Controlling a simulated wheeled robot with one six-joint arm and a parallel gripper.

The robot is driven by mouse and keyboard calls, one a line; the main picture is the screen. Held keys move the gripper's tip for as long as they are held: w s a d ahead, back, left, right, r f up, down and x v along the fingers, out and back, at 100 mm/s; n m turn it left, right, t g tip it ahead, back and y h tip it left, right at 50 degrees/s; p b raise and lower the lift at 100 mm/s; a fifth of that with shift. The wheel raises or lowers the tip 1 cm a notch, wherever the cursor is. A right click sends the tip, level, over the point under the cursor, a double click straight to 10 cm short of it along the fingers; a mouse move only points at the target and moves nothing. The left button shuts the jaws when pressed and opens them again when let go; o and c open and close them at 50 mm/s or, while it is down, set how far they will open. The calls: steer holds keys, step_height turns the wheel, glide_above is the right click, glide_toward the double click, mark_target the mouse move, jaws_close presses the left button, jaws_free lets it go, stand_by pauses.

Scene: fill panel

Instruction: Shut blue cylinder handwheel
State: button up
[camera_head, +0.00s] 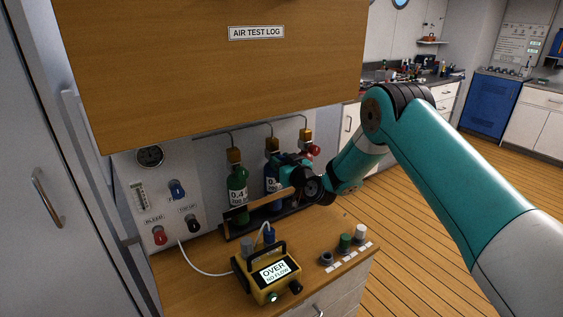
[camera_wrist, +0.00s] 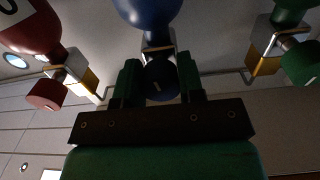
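The blue cylinder (camera_head: 270,184) stands in the rack between the green cylinder and my arm, partly covered by my gripper in the head view. In the wrist view the blue cylinder (camera_wrist: 150,10) hangs at the top middle, with its dark round handwheel (camera_wrist: 160,82) below it. My gripper (camera_wrist: 159,80) has one green finger on each side of this handwheel, very close to its rim. I cannot tell whether the fingers touch it. In the head view my gripper is at the cylinder's valve, and the handwheel is hidden behind it.
The green cylinder (camera_head: 238,188) stands to the left. A red handwheel (camera_head: 314,149) shows to the right; its red cylinder (camera_wrist: 30,25) is in the wrist view. A wooden cabinet (camera_head: 210,80) overhangs the rack. A yellow meter (camera_head: 268,276) stands on the counter in front.

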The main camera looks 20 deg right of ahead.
steer(key=c, duration=0.3)
